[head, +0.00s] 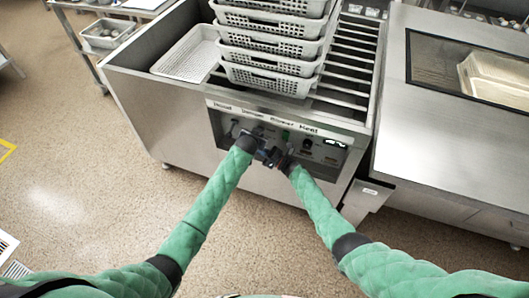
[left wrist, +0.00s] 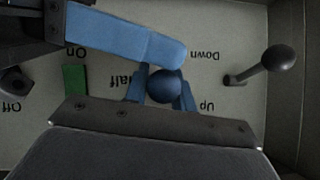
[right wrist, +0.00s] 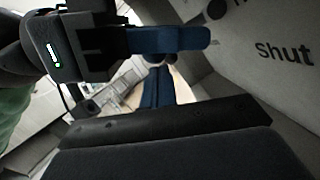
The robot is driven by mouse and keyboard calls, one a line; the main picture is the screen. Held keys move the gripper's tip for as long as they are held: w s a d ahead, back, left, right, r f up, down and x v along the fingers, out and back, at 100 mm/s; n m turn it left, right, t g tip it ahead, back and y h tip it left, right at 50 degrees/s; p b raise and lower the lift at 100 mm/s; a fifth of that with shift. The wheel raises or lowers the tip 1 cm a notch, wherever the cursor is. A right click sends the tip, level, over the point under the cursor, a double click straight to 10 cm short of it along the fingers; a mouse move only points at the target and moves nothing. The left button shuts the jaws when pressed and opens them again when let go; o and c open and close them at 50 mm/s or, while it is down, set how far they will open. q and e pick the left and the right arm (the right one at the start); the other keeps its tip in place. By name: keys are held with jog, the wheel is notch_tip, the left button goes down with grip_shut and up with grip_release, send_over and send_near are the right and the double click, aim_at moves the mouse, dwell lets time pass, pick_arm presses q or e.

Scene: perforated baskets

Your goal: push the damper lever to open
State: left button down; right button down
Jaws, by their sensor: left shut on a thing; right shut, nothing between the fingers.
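The control panel (head: 225,124) on the steel machine's front carries the labels Vessel, Damper, Blower and Heat. In the left wrist view the panel is upside down. My left gripper (left wrist: 165,92) is shut around a dark round knob (left wrist: 166,86), which looks like the damper lever's knob, near the word Half. The lever's shaft is hidden. My right gripper (right wrist: 160,100) is shut and empty, close beside the left one. In the right wrist view the word shut (right wrist: 285,52) shows on the panel. In the head view both grippers cover the damper area.
Another black ball lever (left wrist: 277,60) stands by the words Down and Up. A green switch (left wrist: 75,80) and a dark dial (left wrist: 14,82) are on the blower side. White perforated baskets (head: 270,50) are stacked above the panel. A steel counter (head: 440,140) stands at the right.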

jog(key=shift+w+a+r, duration=0.15)
jog(key=shift+w+a, duration=0.05)
jog(key=shift+a, duration=0.25)
jog(key=shift+d+r, duration=0.1)
pick_arm(q)
jog(key=shift+a, duration=0.2)
pick_arm(e)
jog(key=shift+w+d+r, duration=0.15)
jog(key=shift+r, duration=0.4)
pick_arm(q)
jog(key=shift+f, duration=0.1)
jog(key=c, duration=1.2)
grip_release()
jog(key=shift+d, duration=0.2)
pick_arm(e)
jog(key=shift+d, duration=0.1)
jog(key=shift+f, duration=0.1)
